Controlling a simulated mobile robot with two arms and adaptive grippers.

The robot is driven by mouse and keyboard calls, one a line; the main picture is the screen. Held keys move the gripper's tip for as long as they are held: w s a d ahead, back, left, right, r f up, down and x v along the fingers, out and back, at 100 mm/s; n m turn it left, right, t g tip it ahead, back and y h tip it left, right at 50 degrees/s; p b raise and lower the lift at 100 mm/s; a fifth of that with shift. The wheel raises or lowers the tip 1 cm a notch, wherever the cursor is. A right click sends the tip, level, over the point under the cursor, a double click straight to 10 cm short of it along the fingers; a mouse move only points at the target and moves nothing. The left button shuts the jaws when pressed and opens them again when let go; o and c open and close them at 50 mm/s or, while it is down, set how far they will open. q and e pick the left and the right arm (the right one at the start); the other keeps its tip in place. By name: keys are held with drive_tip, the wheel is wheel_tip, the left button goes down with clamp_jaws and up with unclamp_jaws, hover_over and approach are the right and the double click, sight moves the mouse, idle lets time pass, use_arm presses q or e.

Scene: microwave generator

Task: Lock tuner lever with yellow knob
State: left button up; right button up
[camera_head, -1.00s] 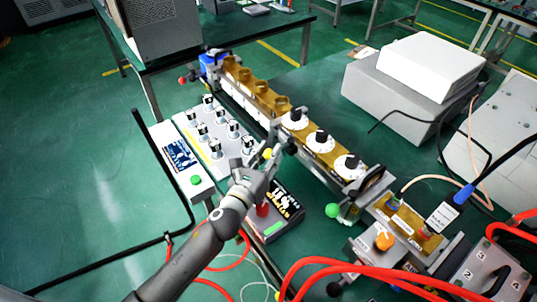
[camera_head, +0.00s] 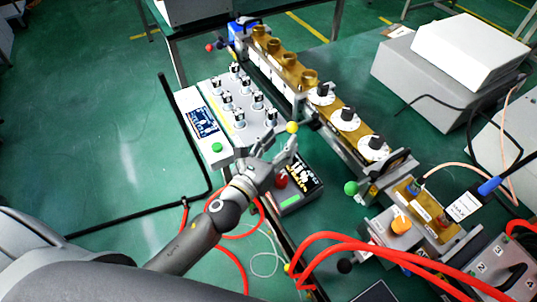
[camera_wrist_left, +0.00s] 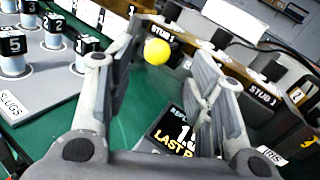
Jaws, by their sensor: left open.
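The yellow knob (camera_head: 292,127) is a small ball beside the front of the long brass-topped tuner (camera_head: 345,138). It also shows in the left wrist view (camera_wrist_left: 157,51), between the two fingers in the picture and nearer the left one. My left gripper (camera_head: 281,142) is open, with its fingertips just short of the knob in the head view. I cannot tell whether a finger touches the knob. The lever behind the knob is mostly hidden. My right gripper is not in view.
A panel with several numbered slugs (camera_head: 240,105) stands left of the tuner. A display box with a red button (camera_head: 281,180) sits below the gripper. A green knob (camera_head: 351,188) is to the right. Red hoses (camera_head: 350,245) cross the front. Grey boxes (camera_head: 445,65) stand at back right.

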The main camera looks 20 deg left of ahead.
use_arm(q)
drive_tip(key=shift+v, duration=2.6)
drive_tip(key=shift+c, duration=0.5)
